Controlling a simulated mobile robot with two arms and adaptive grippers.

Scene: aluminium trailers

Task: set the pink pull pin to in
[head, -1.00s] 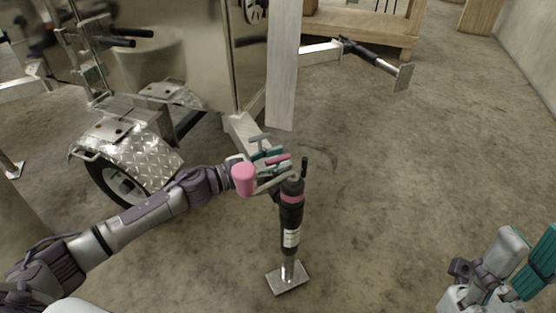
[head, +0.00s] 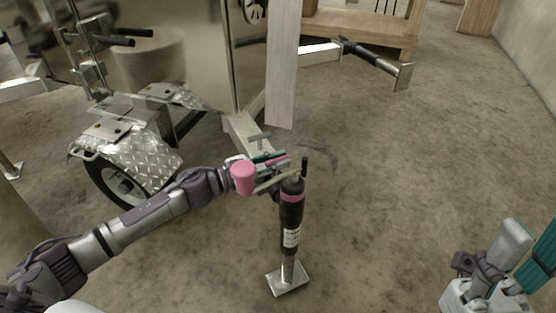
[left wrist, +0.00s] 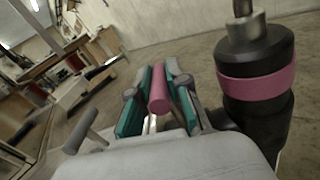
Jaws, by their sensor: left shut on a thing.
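The pink pull pin (left wrist: 159,93) sits between the teal-padded fingers of my left gripper (left wrist: 160,98) in the left wrist view. The gripper is shut on it. In the head view my left gripper (head: 268,164) is at the trailer frame, just behind and left of the top of a black jack leg (head: 291,212) with a pink band. The jack also shows close on the right of the left wrist view (left wrist: 256,110). The pin's inner end is hidden. My right gripper (head: 512,268) is at the lower right of the head view, away from the trailer; its fingertips are unclear.
The jack stands upright on a square foot plate (head: 288,278). A diamond-plate fender (head: 130,145) over a wheel is behind my left arm. A pale vertical post (head: 283,65) rises behind the gripper. The concrete floor to the right is clear.

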